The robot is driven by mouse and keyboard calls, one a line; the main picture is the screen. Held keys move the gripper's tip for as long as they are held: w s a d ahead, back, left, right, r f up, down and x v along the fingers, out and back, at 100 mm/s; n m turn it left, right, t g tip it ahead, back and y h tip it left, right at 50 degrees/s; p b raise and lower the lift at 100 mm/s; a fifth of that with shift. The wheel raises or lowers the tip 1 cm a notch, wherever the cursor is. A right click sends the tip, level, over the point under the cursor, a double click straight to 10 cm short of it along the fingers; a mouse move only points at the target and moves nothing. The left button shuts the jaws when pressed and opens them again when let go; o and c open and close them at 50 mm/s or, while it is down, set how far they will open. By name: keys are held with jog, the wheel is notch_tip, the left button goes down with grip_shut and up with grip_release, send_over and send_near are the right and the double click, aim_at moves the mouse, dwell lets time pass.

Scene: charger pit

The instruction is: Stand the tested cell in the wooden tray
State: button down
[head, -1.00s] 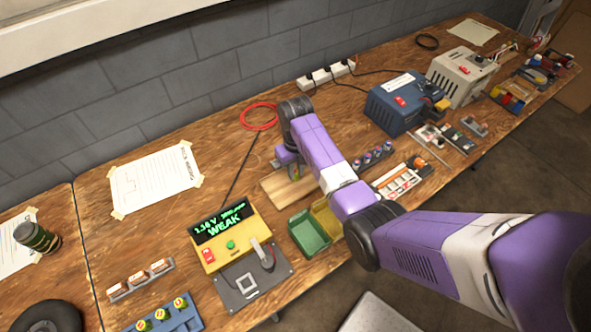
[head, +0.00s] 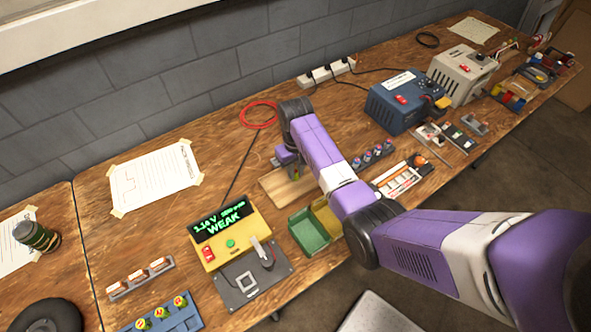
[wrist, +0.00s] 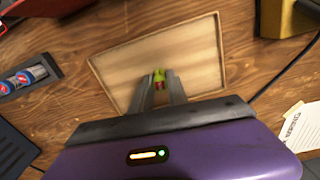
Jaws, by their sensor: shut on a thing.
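The wooden tray (wrist: 195,55) is a shallow pale box with a thin rim, and its visible floor looks bare. In the head view the tray (head: 272,191) lies behind the green bin, partly covered by my arm. My gripper (wrist: 160,84) is shut on the tested cell (wrist: 159,77), a small cell with a yellow-green part and a red part.
The yellow tester (head: 232,240) reads WEAK. A green bin (head: 310,232) and a yellow bin (head: 328,213) stand just in front of the tray. A rack of cells (head: 372,155) is to the right. A red cable coil (head: 259,114) lies behind.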

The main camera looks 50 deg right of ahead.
jog(key=shift+f, duration=0.3)
dwell(0.4)
jog(key=c, duration=1.2)
grip_release()
jog(key=shift+r+p, duration=2.4)
jog(key=shift+r, duration=1.1)
jog(key=shift+w, duration=0.1)
